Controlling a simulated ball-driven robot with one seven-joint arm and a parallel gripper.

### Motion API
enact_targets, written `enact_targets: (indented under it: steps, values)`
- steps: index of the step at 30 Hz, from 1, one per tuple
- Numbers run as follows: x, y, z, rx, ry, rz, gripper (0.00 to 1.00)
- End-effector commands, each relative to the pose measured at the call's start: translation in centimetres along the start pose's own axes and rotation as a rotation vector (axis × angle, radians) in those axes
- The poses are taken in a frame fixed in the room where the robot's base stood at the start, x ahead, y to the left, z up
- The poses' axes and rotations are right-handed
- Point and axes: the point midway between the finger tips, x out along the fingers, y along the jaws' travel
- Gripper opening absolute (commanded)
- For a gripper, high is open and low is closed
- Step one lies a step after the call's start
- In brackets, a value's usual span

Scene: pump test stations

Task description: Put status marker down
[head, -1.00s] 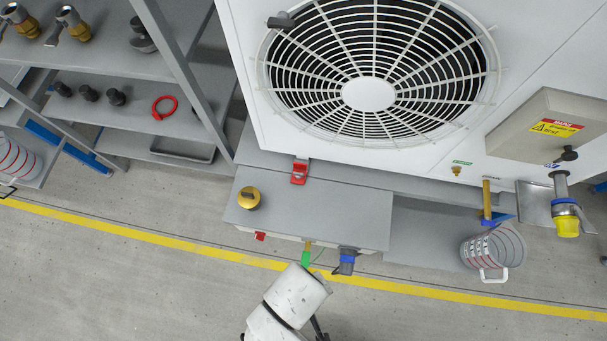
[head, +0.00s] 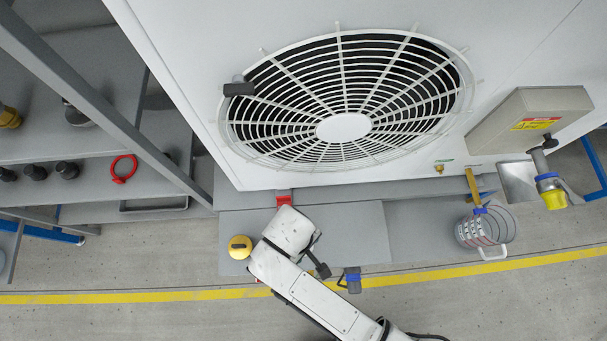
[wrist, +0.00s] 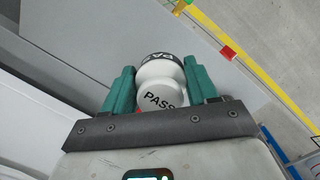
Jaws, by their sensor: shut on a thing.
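The status marker (wrist: 161,72) is a white, waisted piece with a dark band and the word PASS, seen in the wrist view. My gripper (wrist: 160,88) has teal fingers on either side of it and is shut on it. Below is the grey bench top (wrist: 85,45), which also shows in the head view (head: 345,225). I cannot tell whether the marker touches it. In the head view my arm reaches over the bench and hides the gripper's fingers and the marker.
A yellow knob (head: 240,246) sits on the bench left of my arm, with a red clip (head: 284,200) behind. A blue-grey connector (head: 352,280) is at the front edge. A measuring jug (head: 483,229) stands right. The large fan unit (head: 200,110) rises behind.

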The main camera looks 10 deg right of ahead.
Motion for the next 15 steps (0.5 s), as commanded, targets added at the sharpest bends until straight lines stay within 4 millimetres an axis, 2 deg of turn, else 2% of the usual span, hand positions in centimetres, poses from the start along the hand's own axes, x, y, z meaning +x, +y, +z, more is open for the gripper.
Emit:
enact_targets:
  steps: [4, 13, 15]
  values:
    - [2.4, 1.4, -1.7, 0.001, -0.002, 0.001, 0.26]
    - [4.3, 2.5, -3.1, 0.002, 0.0, 0.0, 0.26]
    - [5.4, 2.5, -3.2, 0.0, -0.003, 0.0, 0.26]
